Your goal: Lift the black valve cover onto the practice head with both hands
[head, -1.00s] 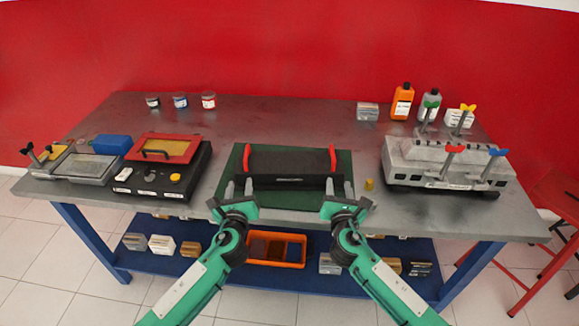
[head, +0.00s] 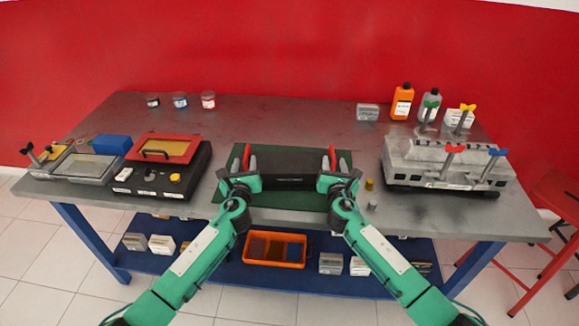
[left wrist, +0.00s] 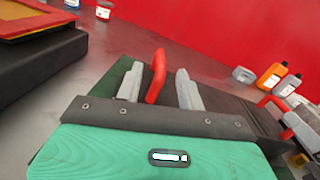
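The black valve cover (head: 288,163) lies on a green mat (head: 272,204) in the middle of the bench, with an upright red handle at each end. My left gripper (head: 239,166) is at the left handle (head: 246,158). In the left wrist view this handle (left wrist: 155,78) stands between the two open grey fingers (left wrist: 158,88), with gaps on both sides. My right gripper (head: 334,164) is at the right handle (head: 332,155), its fingers apart around it; contact is hard to tell. The grey practice head (head: 440,164) stands at the right, with coloured wing knobs on posts.
A black box with a red-framed lid (head: 165,149) and a grey tray (head: 85,167) stand at the left. Bottles (head: 402,103) stand at the back right. A small brass piece (head: 369,184) lies right of the mat. The bench's back middle is clear.

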